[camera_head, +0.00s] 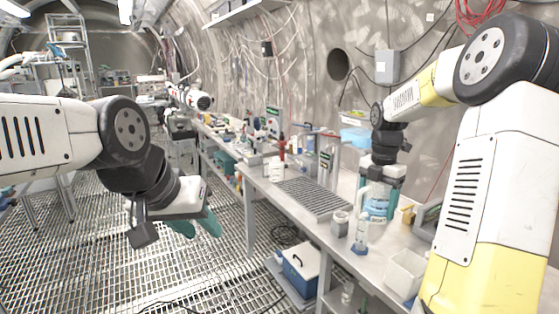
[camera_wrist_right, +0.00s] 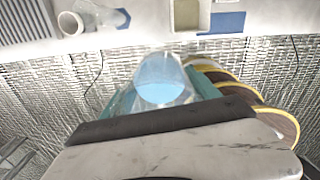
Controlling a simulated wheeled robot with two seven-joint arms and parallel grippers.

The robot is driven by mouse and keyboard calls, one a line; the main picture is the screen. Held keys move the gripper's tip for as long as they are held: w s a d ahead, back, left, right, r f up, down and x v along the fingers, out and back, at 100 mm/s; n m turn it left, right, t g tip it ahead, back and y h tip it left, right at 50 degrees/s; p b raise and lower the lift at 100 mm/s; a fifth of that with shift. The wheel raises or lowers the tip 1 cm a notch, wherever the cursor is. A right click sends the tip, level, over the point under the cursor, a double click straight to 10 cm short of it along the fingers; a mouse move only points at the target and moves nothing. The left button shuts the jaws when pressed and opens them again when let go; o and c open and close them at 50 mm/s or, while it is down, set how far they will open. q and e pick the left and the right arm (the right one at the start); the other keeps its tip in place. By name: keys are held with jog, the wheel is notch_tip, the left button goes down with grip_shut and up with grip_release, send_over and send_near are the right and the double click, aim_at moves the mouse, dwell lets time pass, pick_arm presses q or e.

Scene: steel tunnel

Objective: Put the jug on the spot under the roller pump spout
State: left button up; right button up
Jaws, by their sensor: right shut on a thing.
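The jug (camera_head: 377,210) is clear with blue contents. My right gripper (camera_head: 380,191) is shut on it from above, over the bench (camera_head: 313,222) in the head view. The jug also shows in the right wrist view (camera_wrist_right: 162,82) between the teal fingers, with floor grating behind it. I cannot tell its height above the bench. My left gripper (camera_head: 194,226) is empty, over the floor left of the bench, its teal fingers apart. I cannot make out the roller pump spout or the spot for certain.
A slatted rack (camera_head: 312,197) lies further left. A white bin (camera_head: 404,270) stands at the near end. A blue box (camera_head: 299,270) sits below the bench.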

jog(key=shift+w+f+m, duration=0.35)
jog(key=shift+f+m, duration=0.05)
jog(key=shift+f, duration=0.1)
jog(key=shift+s+a+f+m, duration=0.1)
jog(key=shift+s+a+m, duration=0.05)
jog(key=shift+m, duration=0.15)
jog(key=shift+a+f+m, duration=0.25)
jog(key=shift+f+m, duration=0.35)
jog(key=shift+m, duration=0.1)
jog(key=s+a+f+m, duration=0.2)
jog(key=a+f+m, duration=0.3)
jog(key=f+m, duration=0.3)
jog(key=s+a+f+m, duration=0.1)
jog(key=a+f+m, duration=0.4)
jog(key=m, duration=0.9)
jog(key=shift+s+f+m, duration=0.35)
jog(key=shift+f+m, duration=0.05)
jog(key=shift+f, duration=1.35)
jog(key=shift+a, duration=0.1)
